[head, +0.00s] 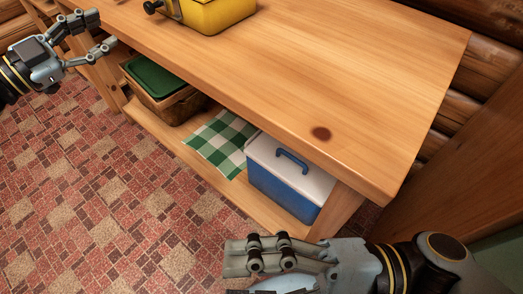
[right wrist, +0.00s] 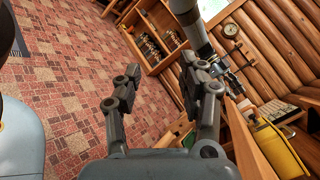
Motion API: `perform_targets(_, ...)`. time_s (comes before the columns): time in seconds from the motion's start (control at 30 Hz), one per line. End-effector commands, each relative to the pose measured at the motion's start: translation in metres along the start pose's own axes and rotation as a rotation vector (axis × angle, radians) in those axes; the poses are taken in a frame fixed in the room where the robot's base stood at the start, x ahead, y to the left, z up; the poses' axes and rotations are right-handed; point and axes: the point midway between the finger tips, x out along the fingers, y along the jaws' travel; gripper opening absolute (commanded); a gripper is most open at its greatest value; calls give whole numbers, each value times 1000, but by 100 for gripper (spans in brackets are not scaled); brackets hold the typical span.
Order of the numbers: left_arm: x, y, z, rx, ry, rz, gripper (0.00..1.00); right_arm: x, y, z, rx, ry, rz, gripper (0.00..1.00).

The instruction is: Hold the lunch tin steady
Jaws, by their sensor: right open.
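A yellow box (head: 216,12), which looks like the lunch tin, stands on the wooden table at the top edge of the head view. Its top is cut off; a dark knob and a metal part show at its left. A yellow thing (right wrist: 278,150) with a handle also shows at the right of the right wrist view. My left gripper (head: 102,32) is open and empty, left of the table's edge and apart from the box. My right gripper (head: 232,260) is low in front of the table's near corner, far from the box. In the right wrist view (right wrist: 160,70) its fingers are spread and empty.
The table top (head: 330,70) is mostly bare. On the shelf below are a basket (head: 175,106) with a green item, a green checked cloth (head: 218,142) and a blue cooler (head: 283,184) with a white lid. Log walls stand at the right.

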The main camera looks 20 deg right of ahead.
Motion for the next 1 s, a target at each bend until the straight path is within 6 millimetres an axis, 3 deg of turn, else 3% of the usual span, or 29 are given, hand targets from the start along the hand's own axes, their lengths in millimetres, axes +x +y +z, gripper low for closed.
perform_targets(0.03, 0, 0, 0, 0, 0, 0, 38, 5, -19, 13, -70, -57, -27, 41)
perform_targets(0.2, 0, 0, 0, 0, 0, 0, 38, 18, -65, 58, -410, -258, -70, 41)
perform_targets(0.33, 0, 0, 0, 0, 0, 0, 38, 24, -89, 87, -748, -425, -58, 41)
perform_targets(0.4, 0, 0, 0, 0, 0, 0, 38, 30, -96, 89, -863, -485, 8, 41)
perform_targets(0.77, 0, 0, 0, 0, 0, 0, 38, 56, -114, 9, -503, -220, 338, 41)
perform_targets(1.0, 0, 0, 0, 0, 0, 0, 38, 69, -160, -75, -105, 189, 402, 41)
